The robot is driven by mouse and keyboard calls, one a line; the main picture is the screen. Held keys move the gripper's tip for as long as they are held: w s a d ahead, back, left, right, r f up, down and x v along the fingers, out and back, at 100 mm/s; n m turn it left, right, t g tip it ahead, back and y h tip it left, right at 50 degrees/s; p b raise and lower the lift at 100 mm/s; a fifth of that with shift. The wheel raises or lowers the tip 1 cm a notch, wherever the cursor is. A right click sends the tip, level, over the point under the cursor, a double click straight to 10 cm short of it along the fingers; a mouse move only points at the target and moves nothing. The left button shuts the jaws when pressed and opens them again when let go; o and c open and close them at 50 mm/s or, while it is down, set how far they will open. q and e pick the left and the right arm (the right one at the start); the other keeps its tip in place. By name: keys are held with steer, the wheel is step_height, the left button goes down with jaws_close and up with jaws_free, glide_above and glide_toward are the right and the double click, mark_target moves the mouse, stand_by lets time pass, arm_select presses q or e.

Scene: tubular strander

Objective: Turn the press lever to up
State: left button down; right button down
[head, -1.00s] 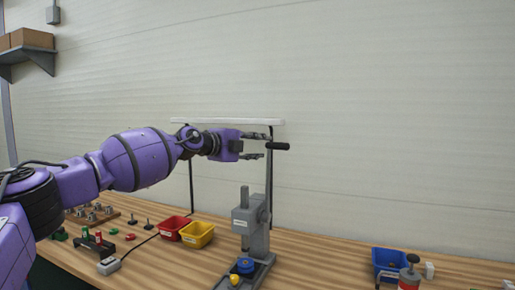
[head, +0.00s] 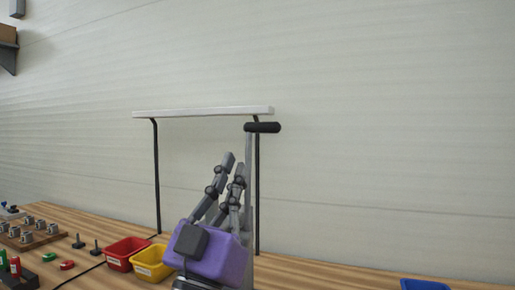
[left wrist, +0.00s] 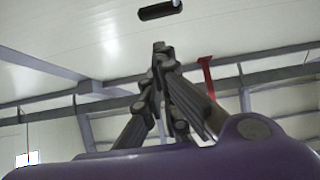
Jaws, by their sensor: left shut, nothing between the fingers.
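The press lever is a grey rod (head: 249,165) with a black handle (head: 262,127) at its top; it stands upright in the head view. The black handle also shows at the top of the left wrist view (left wrist: 160,10). My left gripper (head: 234,163) points upward, below and left of the handle, in front of the lower rod. Its fingers are together, empty and apart from the handle; they also show in the left wrist view (left wrist: 160,48). The press body is hidden behind my gripper.
A white lamp bar (head: 204,112) on dark posts stands behind the lever. A red bin (head: 128,254) and a yellow bin (head: 152,263) sit left of my gripper. A blue bin (head: 424,285) is at the lower right. The air right of the handle is clear.

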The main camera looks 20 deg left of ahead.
mark_target(256, 129)
arm_select(q)
steer(key=shift+w+f+p+x, duration=0.25)
steer(key=shift+p+x, duration=0.15)
steer(key=shift+x, duration=1.65)
steer(key=shift+w+f+p+x, duration=0.2)
steer(key=shift+p+x, duration=0.2)
steer(key=shift+x, duration=1.7)
steer(key=shift+w+f+p+x, duration=0.25)
steer(key=shift+p+x, duration=0.15)
steer(key=shift+x, duration=1.65)
steer(key=shift+a+r, duration=0.15)
